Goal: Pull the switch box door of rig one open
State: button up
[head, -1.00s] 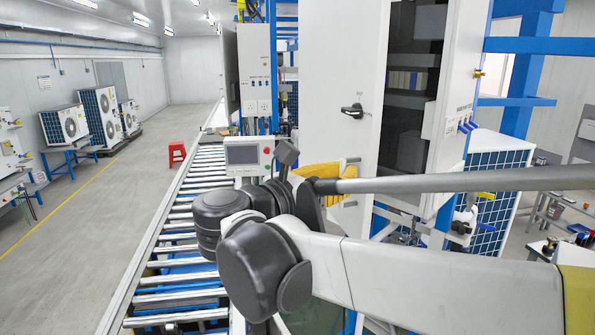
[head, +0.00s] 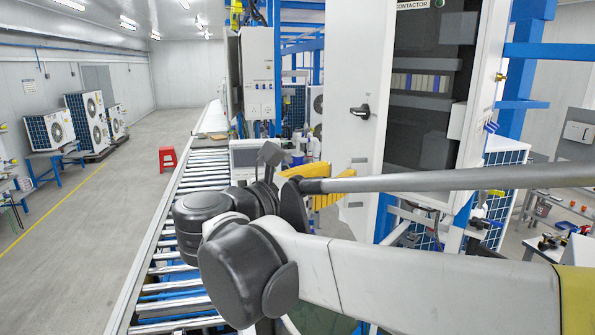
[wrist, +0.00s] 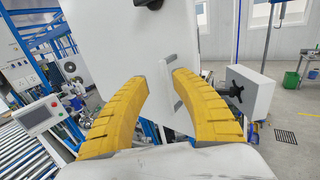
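The switch box door (head: 352,70) is a tall white panel standing ajar at an angle to its box. A black knob (head: 360,111) shows on it. The dark inside of the switch box (head: 422,130) shows to the right of the door. A grey bar handle (wrist: 174,85) is on the lower door face, in the wrist view. My gripper (wrist: 160,84) has its yellow fingers apart, one either side of the handle, close to the door. The handle is nearer the right fingertip; whether they touch is unclear. In the head view my arm partly hides the fingers (head: 325,196).
A roller conveyor (head: 185,285) runs along the left. A small display panel (wrist: 42,116) stands left of the gripper. A white box with a black knob (wrist: 249,92) is close to the right of the right finger. A red stool (head: 167,157) stands on the open floor.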

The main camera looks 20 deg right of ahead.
jog(key=v, duration=0.8)
jog(key=shift+s, duration=0.4)
